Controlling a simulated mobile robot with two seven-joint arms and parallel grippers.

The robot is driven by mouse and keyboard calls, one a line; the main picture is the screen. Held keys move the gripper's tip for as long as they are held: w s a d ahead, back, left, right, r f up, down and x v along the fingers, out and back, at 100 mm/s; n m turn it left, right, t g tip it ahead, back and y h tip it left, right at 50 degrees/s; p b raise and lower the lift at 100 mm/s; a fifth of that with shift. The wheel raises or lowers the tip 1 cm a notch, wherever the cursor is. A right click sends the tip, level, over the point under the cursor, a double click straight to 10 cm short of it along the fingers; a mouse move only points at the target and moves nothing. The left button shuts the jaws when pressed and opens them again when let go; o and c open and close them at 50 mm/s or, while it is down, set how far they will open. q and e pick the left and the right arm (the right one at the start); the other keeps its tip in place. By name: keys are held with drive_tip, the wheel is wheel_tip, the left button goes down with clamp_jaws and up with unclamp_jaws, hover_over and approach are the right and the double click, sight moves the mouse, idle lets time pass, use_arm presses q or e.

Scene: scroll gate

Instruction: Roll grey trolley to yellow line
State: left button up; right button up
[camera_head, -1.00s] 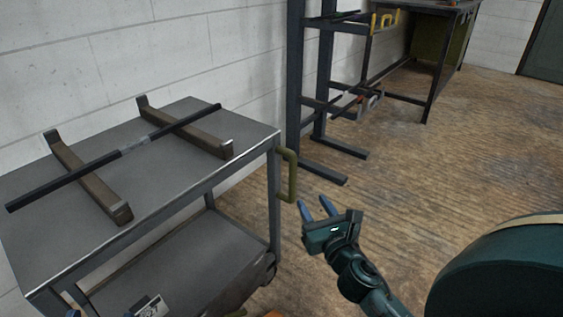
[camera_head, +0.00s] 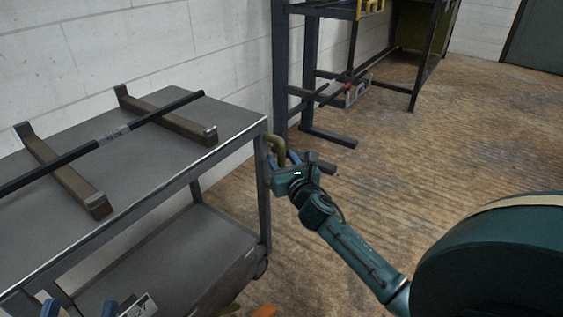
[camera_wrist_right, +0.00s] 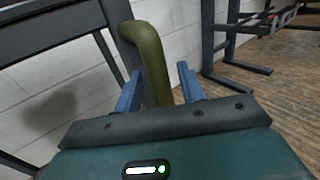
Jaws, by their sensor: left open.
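The grey trolley (camera_head: 158,165) stands at the left against the white wall, with an olive handle (camera_head: 277,143) on its right end. My right gripper (camera_head: 287,160) is at this handle. In the right wrist view, the handle (camera_wrist_right: 152,62) passes between the blue fingers of my right gripper (camera_wrist_right: 160,88), which are apart, with a gap on the right side. My left gripper (camera_head: 80,308) shows only its two spread blue fingertips at the bottom left, in front of the trolley's lower part. No yellow floor line is in view.
A dark rack (camera_head: 282,70) stands beyond the trolley's right end, with a long bench (camera_head: 413,93) behind. Open brown floor (camera_head: 460,150) lies to the right.

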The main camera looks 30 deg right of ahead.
drive_tip(key=shift+w+d, duration=0.1)
drive_tip(key=shift+w, duration=0.15)
drive_tip(key=shift+c, duration=0.5)
clamp_jaws()
